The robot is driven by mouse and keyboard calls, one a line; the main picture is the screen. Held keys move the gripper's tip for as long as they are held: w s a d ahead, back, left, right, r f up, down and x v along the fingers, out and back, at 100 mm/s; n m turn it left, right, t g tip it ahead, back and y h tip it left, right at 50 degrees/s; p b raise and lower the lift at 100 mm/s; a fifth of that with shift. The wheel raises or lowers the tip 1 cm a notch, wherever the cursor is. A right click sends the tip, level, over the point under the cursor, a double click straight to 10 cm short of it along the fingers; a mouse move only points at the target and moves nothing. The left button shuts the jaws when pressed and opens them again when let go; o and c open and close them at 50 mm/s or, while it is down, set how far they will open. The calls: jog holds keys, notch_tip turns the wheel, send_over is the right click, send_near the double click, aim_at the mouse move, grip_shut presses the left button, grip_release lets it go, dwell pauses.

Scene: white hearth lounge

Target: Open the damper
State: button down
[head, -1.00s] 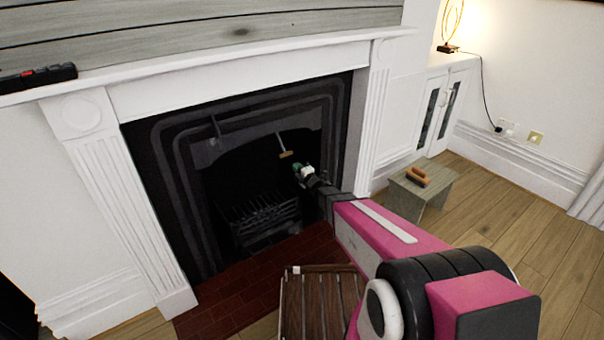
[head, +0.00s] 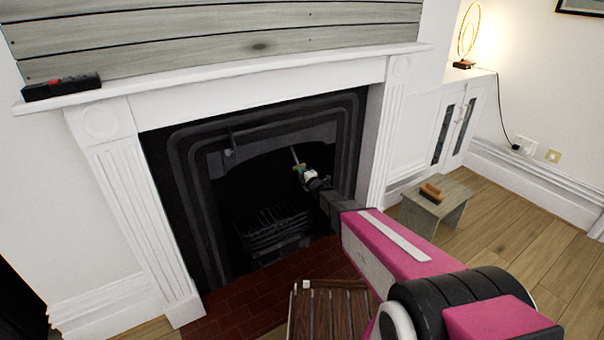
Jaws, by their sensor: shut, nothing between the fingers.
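The fireplace (head: 187,170) has a dark stepped metal surround and a black opening. A thin pale rod (head: 295,156) hangs at the upper right of the opening; I take it to be the damper's handle. Its lower end is hidden behind my gripper. A small dark lever or catch (head: 230,146) shows at the upper left of the opening. My gripper (head: 300,170) is at the rod's lower end, with its fingers shut and nothing held. It is small in view, and I cannot tell whether it touches the rod. Whether the damper plate is open is not visible.
A grate (head: 272,229) stands low in the opening. A slatted wooden thing (head: 327,312) with a small white block (head: 306,284) is in front of the hearth (head: 250,291). A small stool (head: 452,203) stands right. The mantel (head: 230,71) juts out above.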

jog(key=w+a+f+t, duration=0.1)
jog(key=w+a, duration=0.2)
jog(key=w, duration=0.1)
jog(key=shift+w+f+y, duration=0.4)
jog(key=f+v, duration=0.2)
jog(key=v, duration=1.2)
jog(key=s+d+r+m+g+h, duration=0.2)
jog(key=s+d+m+g+h, duration=0.15)
jog(key=d+m+h, duration=0.35)
jog(key=s+d+r+m+g+h, duration=0.2)
jog(key=s+d+m+g+h, duration=0.15)
jog(key=d+m, duration=0.45)
jog(key=s+d+r+m+g, duration=0.1)
jog(key=s+m+g, duration=0.2)
jog(key=s, duration=0.5)
jog(key=s+d+r+m+g, duration=0.2)
jog(key=s+m+g, duration=0.1)
jog(key=s, duration=0.5)
jog(key=s+d+r+m+g+h, duration=0.1)
jog(key=s+d+r+m+g, duration=0.1)
jog(key=s, duration=0.6)
jog(key=shift+s+d+r+m+g, duration=0.15)
jog(key=shift+s+d+m+g, duration=0.05)
jog(key=shift+m+g, duration=0.75)
